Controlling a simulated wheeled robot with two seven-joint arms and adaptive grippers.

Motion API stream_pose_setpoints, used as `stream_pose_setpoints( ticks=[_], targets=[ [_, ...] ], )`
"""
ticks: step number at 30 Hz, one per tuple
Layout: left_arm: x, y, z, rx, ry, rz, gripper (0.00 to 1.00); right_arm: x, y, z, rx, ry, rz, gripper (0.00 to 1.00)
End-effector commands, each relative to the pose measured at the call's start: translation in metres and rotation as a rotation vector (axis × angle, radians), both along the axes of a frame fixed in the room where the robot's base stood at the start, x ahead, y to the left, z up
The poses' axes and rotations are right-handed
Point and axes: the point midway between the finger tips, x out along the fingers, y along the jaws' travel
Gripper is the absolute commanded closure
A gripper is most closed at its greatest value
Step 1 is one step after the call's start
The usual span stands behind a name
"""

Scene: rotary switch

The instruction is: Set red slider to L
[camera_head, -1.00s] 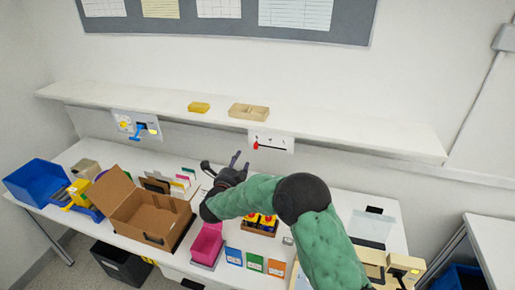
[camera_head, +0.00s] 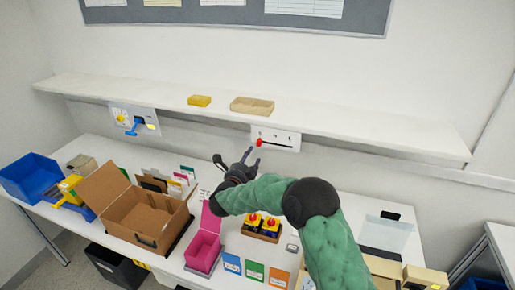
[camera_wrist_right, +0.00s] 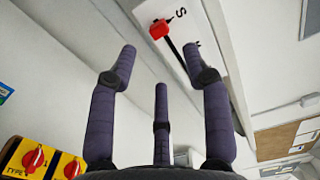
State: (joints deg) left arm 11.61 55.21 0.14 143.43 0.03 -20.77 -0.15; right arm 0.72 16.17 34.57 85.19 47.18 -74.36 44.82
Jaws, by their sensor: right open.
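The red slider (camera_head: 258,142) is at the left end of a dark slot on a white panel (camera_head: 287,140) on the wall under the shelf. In the right wrist view the red slider (camera_wrist_right: 159,29) is ahead of the fingertips, at the end of the black slot. A letter S shows on the panel (camera_wrist_right: 205,12) there; other marks are hard to read. My right gripper (camera_head: 251,157) is open and empty, just below the slider and apart from it. Its spread fingers also show in the right wrist view (camera_wrist_right: 160,62). My left gripper is not in view.
The shelf (camera_head: 350,124) juts out above the panel. Another wall panel with a blue handle (camera_head: 133,126) is at left. On the table are a cardboard box (camera_head: 120,205), a pink bin (camera_head: 203,245) and a box with red-topped yellow switches (camera_head: 262,228).

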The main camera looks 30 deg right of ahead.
Motion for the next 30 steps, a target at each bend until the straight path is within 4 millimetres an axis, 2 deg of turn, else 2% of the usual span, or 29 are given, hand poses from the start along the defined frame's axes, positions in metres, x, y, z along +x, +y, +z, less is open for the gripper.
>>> stream_pose_setpoints(
  ticks=[6, 12, 18, 27, 29, 30],
  targets=[
    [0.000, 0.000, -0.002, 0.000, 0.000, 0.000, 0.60, 0.026, -0.031, -0.002, 0.000, 0.000, -0.003, 0.51],
    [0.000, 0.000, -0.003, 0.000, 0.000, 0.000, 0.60, 0.045, -0.053, -0.001, -0.001, 0.001, -0.002, 0.51],
    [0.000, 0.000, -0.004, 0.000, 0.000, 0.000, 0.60, 0.054, -0.063, -0.001, 0.001, 0.001, 0.000, 0.51],
    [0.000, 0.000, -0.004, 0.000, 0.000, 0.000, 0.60, 0.055, -0.065, -0.001, 0.000, 0.001, 0.001, 0.51],
    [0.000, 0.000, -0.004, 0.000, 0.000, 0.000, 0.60, 0.055, -0.064, -0.001, 0.000, 0.001, 0.001, 0.65],
    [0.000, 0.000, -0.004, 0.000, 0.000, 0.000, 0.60, 0.055, -0.064, -0.001, 0.000, 0.001, 0.001, 0.76]
  ],
)
